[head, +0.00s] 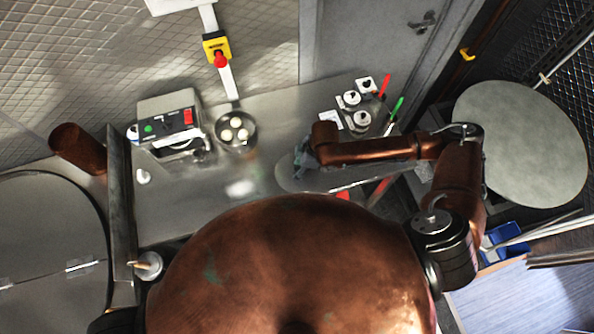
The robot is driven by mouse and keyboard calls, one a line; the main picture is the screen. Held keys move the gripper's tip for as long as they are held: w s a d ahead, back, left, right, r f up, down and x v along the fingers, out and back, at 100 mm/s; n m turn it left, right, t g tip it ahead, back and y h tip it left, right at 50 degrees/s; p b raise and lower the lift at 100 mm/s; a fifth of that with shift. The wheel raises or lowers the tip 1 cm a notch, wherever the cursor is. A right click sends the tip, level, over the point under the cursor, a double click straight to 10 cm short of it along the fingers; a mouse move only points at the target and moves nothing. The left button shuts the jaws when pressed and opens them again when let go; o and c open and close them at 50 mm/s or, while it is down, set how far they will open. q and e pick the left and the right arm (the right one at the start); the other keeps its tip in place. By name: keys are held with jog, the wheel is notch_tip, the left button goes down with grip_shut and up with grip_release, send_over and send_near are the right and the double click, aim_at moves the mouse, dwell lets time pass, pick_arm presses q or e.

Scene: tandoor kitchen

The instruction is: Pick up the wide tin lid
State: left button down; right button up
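A flat, round grey metal disc (287,181), which looks like the wide tin lid, lies on the steel counter (185,208) near its right end. Its right part is hidden under my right arm. My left gripper does not show.
A pan with pale dough balls (236,130) and a grey machine with a red switch (172,125) stand left of the disc. Small pots (362,119) and red and green-handled tools (396,106) stand beyond it. A large round grey top (520,140) is at the right.

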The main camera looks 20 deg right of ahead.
jog(key=shift+f, duration=0.1)
grip_shut()
dwell(0.4)
